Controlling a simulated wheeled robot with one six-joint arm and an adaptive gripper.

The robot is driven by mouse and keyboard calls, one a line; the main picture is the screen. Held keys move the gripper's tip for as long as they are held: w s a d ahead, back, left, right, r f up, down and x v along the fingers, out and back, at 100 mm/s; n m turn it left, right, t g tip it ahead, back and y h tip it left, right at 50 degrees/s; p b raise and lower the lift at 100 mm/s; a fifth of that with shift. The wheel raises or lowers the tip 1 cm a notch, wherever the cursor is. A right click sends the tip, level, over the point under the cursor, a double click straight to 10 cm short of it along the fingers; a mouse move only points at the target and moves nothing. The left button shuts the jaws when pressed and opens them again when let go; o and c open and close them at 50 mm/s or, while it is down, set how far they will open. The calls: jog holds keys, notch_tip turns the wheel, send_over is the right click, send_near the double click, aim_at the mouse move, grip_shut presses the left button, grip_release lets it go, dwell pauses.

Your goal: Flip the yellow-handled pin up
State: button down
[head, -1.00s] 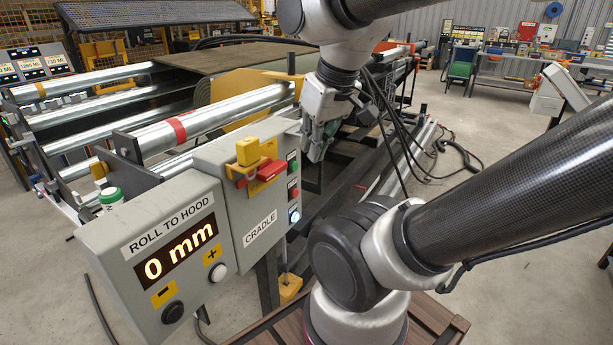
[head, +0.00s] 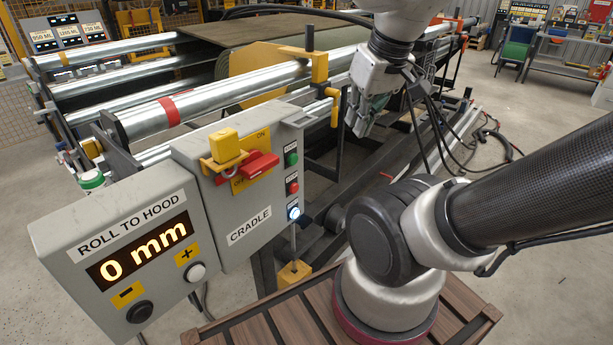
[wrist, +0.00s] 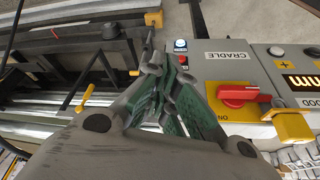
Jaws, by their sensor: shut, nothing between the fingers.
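A yellow handle (head: 334,107), which looks like the pin's, hangs downward at the near roller's right end, beside the control box. It also shows in the wrist view (wrist: 85,98), left of the fingers, with a thin dark rod near it. My gripper (head: 359,130) is just right of the handle in the head view, fingers pointing down and apart from it. In the wrist view my gripper (wrist: 155,68) has its fingers drawn together with nothing between them. The pin's inner part is hidden.
The grey cradle box (head: 240,215) with a red switch (head: 262,165) and yellow padlock (head: 226,145) stands left of my gripper. The roll-to-hood display (head: 140,250) reads 0 mm. Cables hang beside the wrist.

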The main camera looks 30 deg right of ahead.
jog(key=w+d+f+m+g+y, duration=0.1)
jog(key=w+f+m+y, duration=0.3)
jog(key=f, duration=0.5)
jog(key=w+f+m+y, duration=0.2)
jog(key=w+f+m, duration=0.1)
jog(key=f+m, duration=0.5)
jog(key=w+d+f+m+g+y, duration=0.1)
jog(key=w+f+m+y, duration=0.25)
jog(key=f, duration=0.65)
jog(key=w+d+f+m+t+h, duration=0.1)
jog(key=w+d+f+m+t, duration=0.15)
jog(key=w+f+m, duration=0.3)
jog(key=w+d+f+m+t+h, duration=0.1)
jog(key=w+d+f+m+t, duration=0.1)
jog(key=w+f+m+t, duration=0.3)
jog(key=w+d+f+m+t+h, duration=0.1)
jog(key=w+d+m+t+h, duration=0.1)
jog(key=w+d+m+h, duration=0.2)
jog(key=w+d, duration=0.3)
jog(key=w, duration=0.2)
jog(key=shift+d+f, duration=0.25)
jog(key=shift+f, duration=0.15)
